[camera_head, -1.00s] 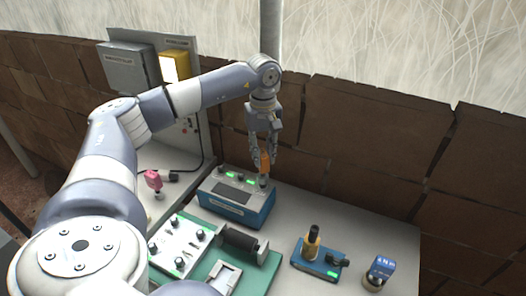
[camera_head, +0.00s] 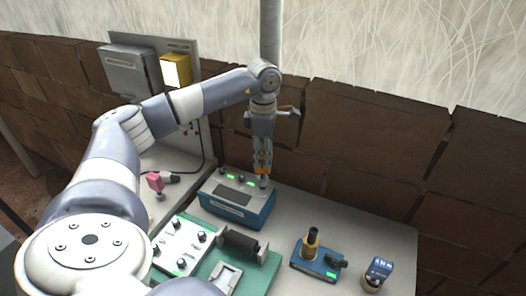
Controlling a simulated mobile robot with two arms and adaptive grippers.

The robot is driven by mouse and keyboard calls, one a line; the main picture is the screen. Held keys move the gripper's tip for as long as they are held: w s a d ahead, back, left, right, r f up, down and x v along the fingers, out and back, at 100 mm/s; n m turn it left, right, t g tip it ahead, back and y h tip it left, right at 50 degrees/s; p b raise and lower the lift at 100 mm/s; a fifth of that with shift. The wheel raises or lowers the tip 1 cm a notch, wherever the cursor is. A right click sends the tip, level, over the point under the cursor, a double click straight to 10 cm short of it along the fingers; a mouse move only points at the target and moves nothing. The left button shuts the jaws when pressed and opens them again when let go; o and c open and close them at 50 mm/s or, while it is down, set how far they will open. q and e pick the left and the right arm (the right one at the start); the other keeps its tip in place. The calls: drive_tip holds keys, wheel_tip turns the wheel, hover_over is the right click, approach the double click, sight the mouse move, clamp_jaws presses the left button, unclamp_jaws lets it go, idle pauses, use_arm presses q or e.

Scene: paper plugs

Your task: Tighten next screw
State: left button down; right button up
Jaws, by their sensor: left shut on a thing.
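My left gripper (camera_head: 262,168) points straight down above the right end of the blue box (camera_head: 243,213). It is shut on an orange tool (camera_head: 262,170), which is mostly hidden between the fingers. The tool's lower end is over a screw (camera_head: 263,184) at the box's top right; I cannot tell whether they touch. More screws (camera_head: 222,171) stand along the back of the box's top, with green lights (camera_head: 231,177) near them. My right gripper is not in view.
A white panel with several knobs (camera_head: 184,245) and a green base with a dark roller (camera_head: 241,242) lie in front. A blue device with a dark upright cylinder (camera_head: 312,243) and a small blue-topped item (camera_head: 378,270) stand right. A pink-handled item (camera_head: 155,181) is left.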

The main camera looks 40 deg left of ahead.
use_arm(q)
drive_tip(key=n, duration=0.3)
drive_tip(key=shift+n, duration=0.3)
drive_tip(key=n+p, duration=0.1)
drive_tip(key=n, duration=0.3)
idle(0.3)
drive_tip(key=shift+f, duration=0.2)
drive_tip(key=shift+w+f+b, duration=0.1)
drive_tip(key=shift+f+b, duration=0.55)
drive_tip(key=shift+f, duration=0.25)
idle(0.4)
